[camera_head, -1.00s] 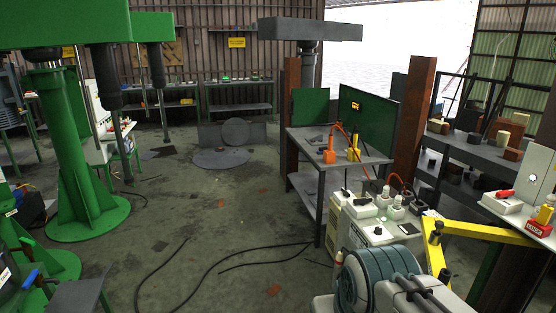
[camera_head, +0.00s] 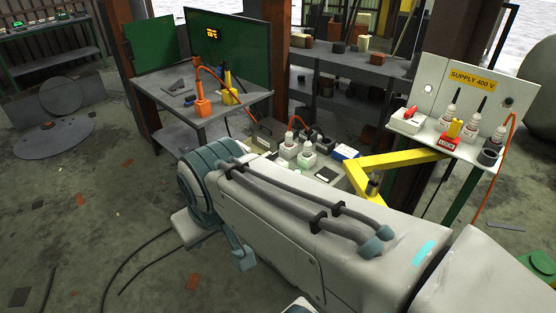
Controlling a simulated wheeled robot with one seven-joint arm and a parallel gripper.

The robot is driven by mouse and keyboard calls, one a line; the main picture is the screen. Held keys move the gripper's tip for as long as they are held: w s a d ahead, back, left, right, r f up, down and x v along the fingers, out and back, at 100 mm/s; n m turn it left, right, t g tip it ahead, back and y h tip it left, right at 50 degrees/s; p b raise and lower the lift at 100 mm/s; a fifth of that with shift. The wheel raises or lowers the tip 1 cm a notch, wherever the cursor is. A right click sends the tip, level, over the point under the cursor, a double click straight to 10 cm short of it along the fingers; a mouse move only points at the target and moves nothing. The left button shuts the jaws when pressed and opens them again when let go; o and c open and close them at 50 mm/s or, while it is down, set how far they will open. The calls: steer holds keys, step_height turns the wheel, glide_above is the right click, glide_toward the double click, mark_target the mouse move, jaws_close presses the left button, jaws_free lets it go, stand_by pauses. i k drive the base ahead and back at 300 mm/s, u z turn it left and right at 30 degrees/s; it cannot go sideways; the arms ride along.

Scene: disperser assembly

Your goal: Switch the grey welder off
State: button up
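A pale grey machine (camera_head: 318,166), which may be the grey welder, stands just beyond my arm beside the table. Only part of its top shows. Small white fittings (camera_head: 289,148) with green and pale parts, a dark plate and a blue-and-white box (camera_head: 345,152) sit on or beside it. My arm covers its front and lower body, and I cannot make out its power switch. My thick white arm link with grey hoses crosses the middle and lower right. My gripper is not in view.
A grey table (camera_head: 180,112) with green screens holds an orange tool (camera_head: 202,106) and a yellow one (camera_head: 229,94). A yellow bar (camera_head: 405,160) spans toward a "SUPPLY 400 V" panel (camera_head: 440,88) with a red-handled switch box and red lock.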

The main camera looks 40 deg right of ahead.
mark_target(272, 155)
steer(key=i, duration=2.35)
steer(key=z, duration=2.85)
steer(key=i, duration=0.2)
steer(key=u, duration=0.05)
